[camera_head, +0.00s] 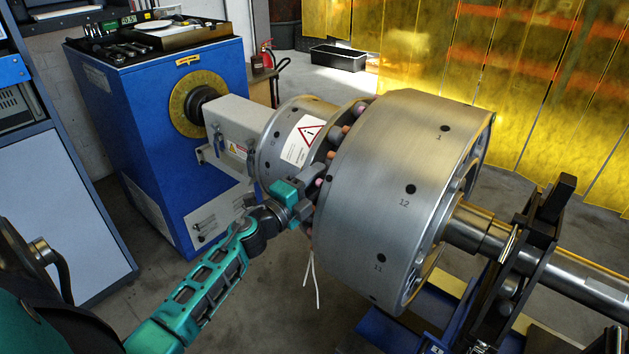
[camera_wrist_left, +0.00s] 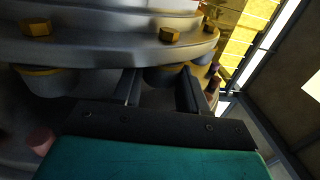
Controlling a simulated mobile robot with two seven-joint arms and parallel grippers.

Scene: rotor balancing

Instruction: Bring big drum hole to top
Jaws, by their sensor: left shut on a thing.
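The big drum (camera_head: 385,170) is a wide brushed-steel cylinder on a horizontal shaft. Dark holes show along its curved face, marked 1 (camera_head: 445,128), 12 (camera_head: 411,189) and 11 (camera_head: 382,258); hole 1 is the highest of these. My left gripper (camera_head: 316,180) is at the drum's left side, in the gap beside the smaller drum (camera_head: 275,142). In the left wrist view its two dark fingers stand either side of a grey round stud (camera_wrist_left: 163,76) with a brass-coloured band, below a flange with brass bolts. My right gripper is not in view.
A blue drive cabinet (camera_head: 155,140) stands at the left, with tools on top. A black bearing stand (camera_head: 520,255) carries the shaft (camera_head: 575,275) at the right. White cables (camera_head: 311,280) hang below the drum. Yellow curtains (camera_head: 540,80) hang behind.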

